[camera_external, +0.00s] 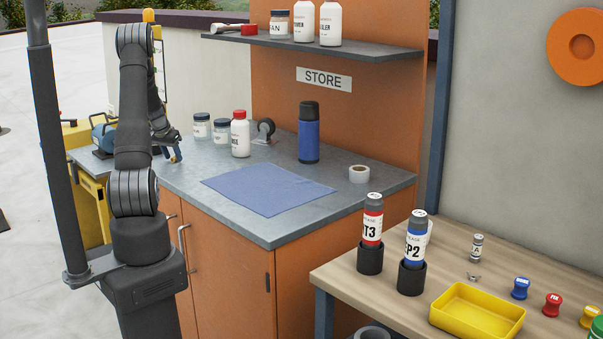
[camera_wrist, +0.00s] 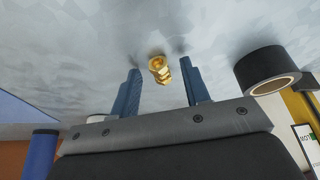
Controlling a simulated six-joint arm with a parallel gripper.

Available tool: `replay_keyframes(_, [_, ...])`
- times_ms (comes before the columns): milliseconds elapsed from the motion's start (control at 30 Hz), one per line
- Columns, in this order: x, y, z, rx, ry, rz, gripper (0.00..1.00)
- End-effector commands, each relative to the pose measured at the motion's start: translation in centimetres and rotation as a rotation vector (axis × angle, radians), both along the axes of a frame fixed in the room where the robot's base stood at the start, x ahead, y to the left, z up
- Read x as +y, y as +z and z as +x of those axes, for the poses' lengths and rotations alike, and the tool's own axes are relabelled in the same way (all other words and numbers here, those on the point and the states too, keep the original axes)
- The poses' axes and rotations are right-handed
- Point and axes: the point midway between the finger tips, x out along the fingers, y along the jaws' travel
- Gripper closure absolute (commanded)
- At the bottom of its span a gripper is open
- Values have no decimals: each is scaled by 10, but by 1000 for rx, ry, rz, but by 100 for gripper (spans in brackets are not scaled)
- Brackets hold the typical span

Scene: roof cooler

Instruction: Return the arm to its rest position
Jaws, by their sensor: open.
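My arm stands at the left of the external view, bent over the left part of the grey worktop (camera_external: 165,168). My gripper (camera_external: 175,155) is low over the worktop's far left end. In the wrist view its two blue fingers are spread apart, and the gripper (camera_wrist: 161,80) is open. A small brass fitting (camera_wrist: 159,68) shows between and beyond the fingertips. The fingers do not appear to touch it. I cannot make the fitting out in the external view.
Bottles (camera_external: 240,135) and jars (camera_external: 221,131) stand to the right of the gripper. A blue machine (camera_external: 103,135) is left. A dark roll (camera_wrist: 262,68) is beside the fingers.

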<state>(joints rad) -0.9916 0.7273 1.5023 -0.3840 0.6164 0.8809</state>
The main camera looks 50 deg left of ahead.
Motion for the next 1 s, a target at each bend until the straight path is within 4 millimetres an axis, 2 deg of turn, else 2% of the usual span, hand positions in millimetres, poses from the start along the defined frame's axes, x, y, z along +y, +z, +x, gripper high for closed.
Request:
replay_keyframes(200, [0,29,0,-1,-1,2,57])
replay_keyframes(400, [0,39,0,-1,0,0,57])
replay_keyframes(767, [0,39,0,1,0,0,57])
replay_keyframes(867, [0,33,0,1,1,-2,57])
replay_keyframes(1000, [-1,13,-1,3,0,-4,57])
